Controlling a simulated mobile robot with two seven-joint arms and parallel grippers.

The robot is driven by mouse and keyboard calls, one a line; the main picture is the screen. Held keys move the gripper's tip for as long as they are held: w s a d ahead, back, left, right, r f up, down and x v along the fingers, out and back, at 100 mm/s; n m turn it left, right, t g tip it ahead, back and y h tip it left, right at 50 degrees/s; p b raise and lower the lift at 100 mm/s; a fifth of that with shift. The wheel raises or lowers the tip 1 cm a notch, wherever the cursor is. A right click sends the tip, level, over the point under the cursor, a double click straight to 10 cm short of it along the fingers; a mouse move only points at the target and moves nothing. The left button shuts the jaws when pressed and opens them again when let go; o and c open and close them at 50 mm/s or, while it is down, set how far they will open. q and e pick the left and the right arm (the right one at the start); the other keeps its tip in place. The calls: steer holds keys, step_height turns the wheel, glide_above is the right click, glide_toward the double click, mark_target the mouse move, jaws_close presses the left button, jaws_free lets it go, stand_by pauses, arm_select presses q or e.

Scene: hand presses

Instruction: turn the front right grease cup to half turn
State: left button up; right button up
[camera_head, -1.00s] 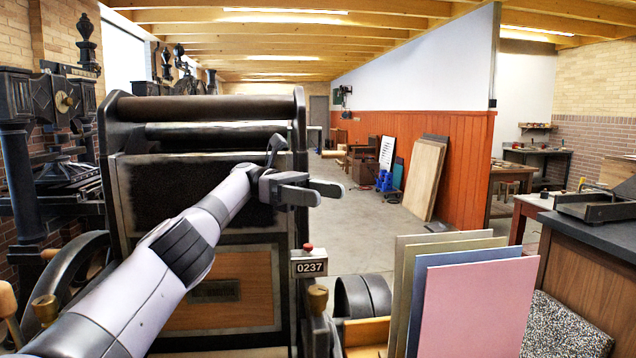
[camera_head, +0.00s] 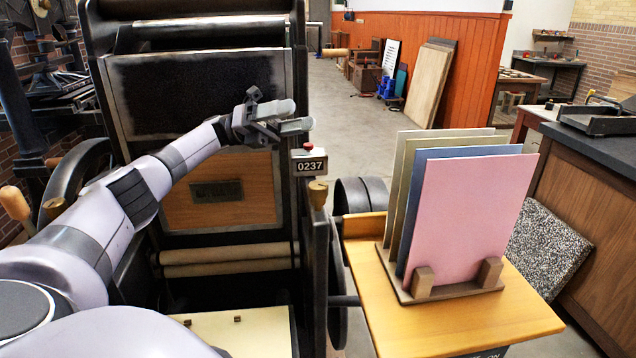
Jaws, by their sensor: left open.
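The right grease cup (camera_head: 318,191) is a small brass-coloured cup on the right side of the press frame (camera_head: 319,260), just below and right of the 0237 counter. Another brass-coloured cup (camera_head: 54,206) shows on the left side of the press. My left gripper (camera_head: 303,116) is open and empty. In the picture it is above the counter and the right cup, apart from the cup. I cannot tell the cup's turn angle. My right gripper is not in view.
The counter (camera_head: 309,166) with a red button stands between gripper and cup in the picture. To the right, a wooden side table (camera_head: 400,325) carries a rack (camera_head: 455,292) of upright coloured boards. A dark roller or pulley (camera_head: 362,195) sits beside the press.

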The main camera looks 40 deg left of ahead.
arm_select(q)
steer(key=s+a+f+n+t, duration=0.2)
steer(key=n+t, duration=0.2)
steer(key=n, duration=0.3)
steer(key=n+t+y, duration=0.4)
steer(key=n+y, duration=0.7)
steer(key=n, duration=1.8)
glide_toward(318, 184)
steer(key=x, duration=0.3)
steer(key=shift+b+x, duration=1.3)
steer(key=shift+x, duration=2.15)
